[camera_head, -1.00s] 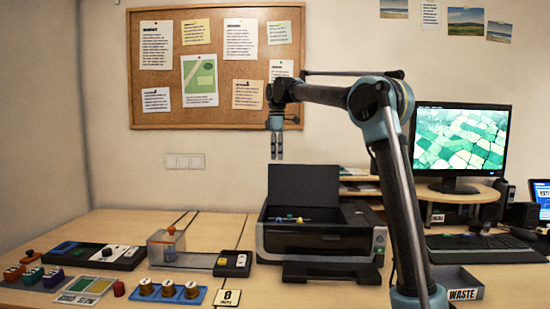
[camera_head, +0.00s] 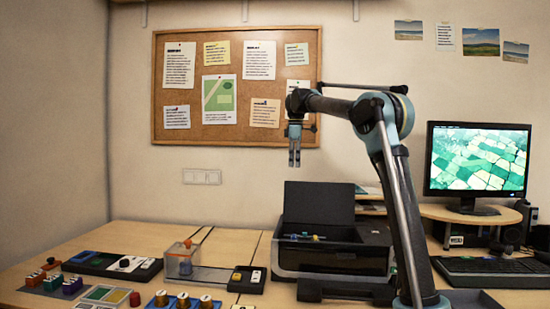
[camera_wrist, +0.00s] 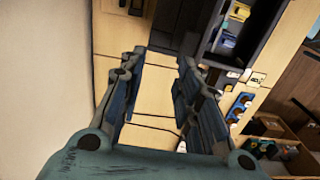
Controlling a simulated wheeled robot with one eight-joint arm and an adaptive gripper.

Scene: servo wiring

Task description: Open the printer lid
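The dark printer (camera_head: 330,262) stands on the desk in the head view. Its lid (camera_head: 320,203) is raised, standing upright at the back of the printer, and the inside is exposed. Small coloured pieces (camera_head: 303,237) show inside the printer. My gripper (camera_head: 294,160) hangs pointing down, above the lid in the picture and apart from it. In the wrist view its two fingers (camera_wrist: 155,95) are spread with nothing between them, so it is open and empty. The printer's opened inside (camera_wrist: 240,30) also shows at the top of the wrist view.
A clear box on a panel (camera_head: 180,262) and a switch panel (camera_head: 113,264) lie left of the printer. A blue tray with several round pieces (camera_head: 185,303) is at the front. A monitor (camera_head: 478,160) and keyboard (camera_head: 490,270) stand right. A pinboard (camera_head: 235,85) hangs behind my gripper.

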